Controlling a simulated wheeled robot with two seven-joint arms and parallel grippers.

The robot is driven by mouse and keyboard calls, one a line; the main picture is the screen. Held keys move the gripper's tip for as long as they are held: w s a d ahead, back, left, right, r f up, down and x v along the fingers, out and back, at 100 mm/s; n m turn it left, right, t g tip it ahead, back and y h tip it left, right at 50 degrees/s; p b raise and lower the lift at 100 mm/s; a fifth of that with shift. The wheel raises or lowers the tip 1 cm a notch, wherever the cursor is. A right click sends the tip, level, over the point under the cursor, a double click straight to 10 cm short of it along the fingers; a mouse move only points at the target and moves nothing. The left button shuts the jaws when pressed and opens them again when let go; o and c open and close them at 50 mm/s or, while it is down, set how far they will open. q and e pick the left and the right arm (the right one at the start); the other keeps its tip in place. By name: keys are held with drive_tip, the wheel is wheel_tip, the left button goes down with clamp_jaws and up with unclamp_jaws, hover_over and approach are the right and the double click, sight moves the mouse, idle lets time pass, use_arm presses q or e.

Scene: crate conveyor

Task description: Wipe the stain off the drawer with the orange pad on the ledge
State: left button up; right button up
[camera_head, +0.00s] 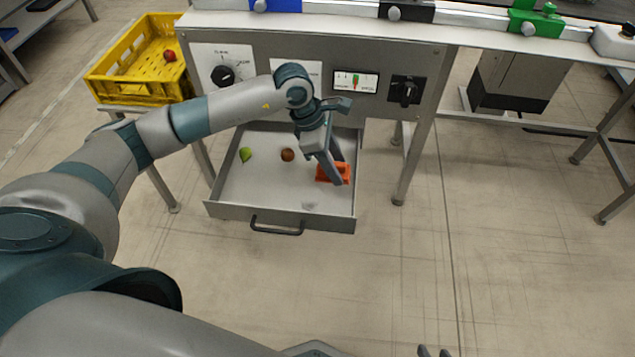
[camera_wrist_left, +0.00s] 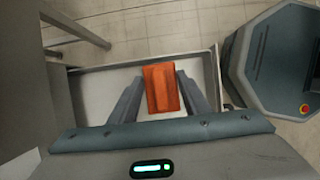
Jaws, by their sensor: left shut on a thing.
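The drawer (camera_head: 283,212) is pulled out below the panel, with a pale floor and a dark front handle. A faint greyish stain (camera_head: 309,205) shows on its floor near the front. My left gripper (camera_head: 332,172) reaches down into the drawer and is shut on the orange pad (camera_head: 328,173). In the left wrist view the pad (camera_wrist_left: 161,88) sits between the two fingers over the drawer floor. I cannot tell whether the pad touches the floor. My right gripper (camera_head: 433,351) shows only its fingertips at the bottom edge, apart, with nothing seen between them.
A green fruit (camera_head: 245,154) and a brown-red round fruit (camera_head: 287,155) lie in the drawer, left of the pad. The panel above has a black knob (camera_head: 222,76) and a dark switch (camera_head: 406,91). A yellow crate (camera_head: 131,88) stands at left. The floor in front is clear.

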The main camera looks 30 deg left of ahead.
use_arm(q)
drive_tip(key=s+r+m+g+y, duration=0.2)
drive_tip(key=s+r+m, duration=0.3)
drive_tip(key=r+m, duration=0.6)
drive_tip(key=s+r+m+g+y, duration=0.2)
drive_tip(key=s+r+m+g, duration=0.2)
drive_tip(key=r+m, duration=0.6)
drive_tip(key=shift+s+d+r+m, duration=0.25)
drive_tip(key=shift+s+r+m, duration=0.1)
drive_tip(key=shift+r+m, duration=0.1)
